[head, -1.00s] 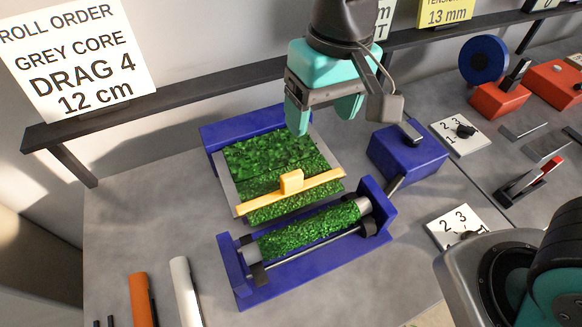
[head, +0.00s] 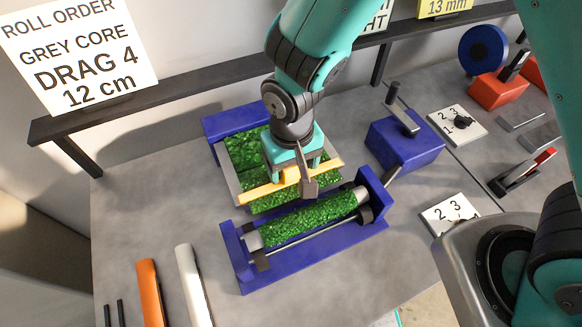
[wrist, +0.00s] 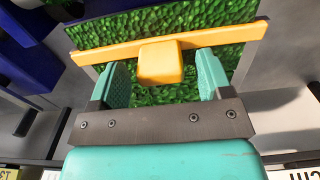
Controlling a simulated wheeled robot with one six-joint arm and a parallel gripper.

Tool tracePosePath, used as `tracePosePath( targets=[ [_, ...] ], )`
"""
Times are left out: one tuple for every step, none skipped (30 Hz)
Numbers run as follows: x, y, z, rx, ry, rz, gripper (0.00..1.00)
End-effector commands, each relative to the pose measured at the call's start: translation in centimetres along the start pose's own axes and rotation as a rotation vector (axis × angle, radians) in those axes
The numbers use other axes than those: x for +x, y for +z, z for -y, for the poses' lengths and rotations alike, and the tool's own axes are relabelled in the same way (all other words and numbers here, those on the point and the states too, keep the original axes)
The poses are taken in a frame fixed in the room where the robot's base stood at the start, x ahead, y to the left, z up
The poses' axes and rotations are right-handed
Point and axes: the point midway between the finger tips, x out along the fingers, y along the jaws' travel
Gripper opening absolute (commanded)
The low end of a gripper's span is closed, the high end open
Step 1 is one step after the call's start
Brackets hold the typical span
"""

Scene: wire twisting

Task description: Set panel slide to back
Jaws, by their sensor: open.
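The panel slide is a yellow bar (head: 255,193) lying across a green, leafy-looking panel (head: 243,152) in a blue frame. It is near the panel's front end, beside the roller. Its raised yellow knob (wrist: 160,63) shows in the wrist view. My gripper (head: 291,176) points down over the slide. In the wrist view my gripper (wrist: 161,67) is open, one teal finger on each side of the knob, with visible gaps. In the head view the gripper hides most of the knob.
A green-wrapped roller (head: 308,219) in a blue cradle (head: 312,262) sits just in front. A blue block with a lever (head: 404,150) stands to the right. An orange tube (head: 149,292) and a white tube (head: 193,285) lie front left. A sign rail (head: 190,99) runs behind.

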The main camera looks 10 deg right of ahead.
Motion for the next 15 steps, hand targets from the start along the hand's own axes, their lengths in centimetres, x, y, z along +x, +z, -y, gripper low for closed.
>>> tracePosePath(
  targets=[
    [0.7,0.0,0.0,0.000,0.001,0.003,0.72],
    [1.1,0.0,0.0,0.000,0.001,0.003,0.72],
    [1.5,0.0,0.0,0.000,0.001,0.002,0.72],
    [1.7,0.0,0.0,0.000,0.000,0.001,0.72],
    [1.9,0.0,0.0,0.000,0.000,0.001,0.72],
    [2.2,0.0,0.0,0.000,0.000,0.001,0.72],
    [2.3,0.0,0.0,-0.001,0.000,0.001,0.72],
    [2.4,0.0,0.0,-0.001,0.000,0.000,0.72],
    [2.5,0.0,0.0,-0.001,-0.001,0.000,0.72],
    [2.5,0.0,0.0,-0.001,-0.001,-0.001,0.72],
    [2.5,0.0,0.0,-0.001,-0.001,-0.001,0.72],
    [2.5,0.0,0.0,-0.001,-0.001,-0.001,0.72],
    [2.5,-0.1,0.1,-0.001,-0.001,-0.001,0.72],
    [2.5,-0.1,0.1,-0.001,-0.001,-0.001,0.72],
    [2.5,0.0,0.1,-0.001,-0.001,-0.001,0.72]
  ],
)
